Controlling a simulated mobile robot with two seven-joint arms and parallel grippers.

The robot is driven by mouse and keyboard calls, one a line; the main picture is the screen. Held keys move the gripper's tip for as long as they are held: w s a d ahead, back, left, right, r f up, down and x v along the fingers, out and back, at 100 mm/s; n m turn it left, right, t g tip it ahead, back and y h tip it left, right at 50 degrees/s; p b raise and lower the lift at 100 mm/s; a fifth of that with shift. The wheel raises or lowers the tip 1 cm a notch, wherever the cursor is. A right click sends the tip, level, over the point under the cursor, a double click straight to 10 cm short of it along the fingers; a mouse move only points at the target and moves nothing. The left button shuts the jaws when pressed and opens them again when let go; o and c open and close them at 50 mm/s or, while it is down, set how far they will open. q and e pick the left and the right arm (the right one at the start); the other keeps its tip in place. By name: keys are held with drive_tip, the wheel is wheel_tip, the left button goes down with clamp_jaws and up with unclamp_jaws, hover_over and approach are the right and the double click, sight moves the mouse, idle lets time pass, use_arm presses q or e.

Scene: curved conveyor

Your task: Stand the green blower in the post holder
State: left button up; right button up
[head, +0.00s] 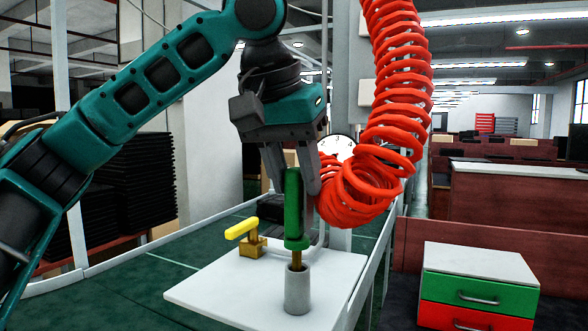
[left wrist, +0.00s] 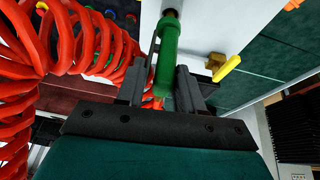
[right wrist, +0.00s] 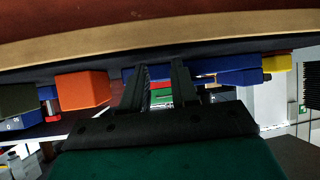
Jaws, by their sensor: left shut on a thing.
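The green blower (head: 293,205) is upright in my left gripper (head: 291,182), which is shut on its upper body. Its brass lower tip is at the mouth of the grey cylindrical post holder (head: 298,292); how far the tip is inside is hard to tell. The holder stands on a white board. In the left wrist view the blower (left wrist: 167,60) lies between the fingers (left wrist: 160,90) and points toward the holder at the top edge. My right gripper (right wrist: 159,85) shows only in its own wrist view, open and empty, with its fingers apart.
A red coiled hose (head: 395,90) hangs close to the right of my left gripper. A yellow-handled fitting (head: 250,238) stands on the white board (head: 220,292), left of the holder. A drawer cabinet (head: 478,285) is at right. An orange box (right wrist: 82,90) is near my right gripper.

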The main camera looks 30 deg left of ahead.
sight(292, 192)
use_arm(q)
drive_tip(key=shift+s+f+b, duration=0.15)
drive_tip(key=shift+f+b, duration=0.8)
drive_tip(key=shift+f, duration=0.7)
use_arm(e)
drive_tip(key=shift+s+f, duration=0.1)
drive_tip(key=shift+f, duration=0.25)
use_arm(q)
drive_tip(key=o, duration=0.9)
use_arm(e)
drive_tip(key=shift+r, duration=0.1)
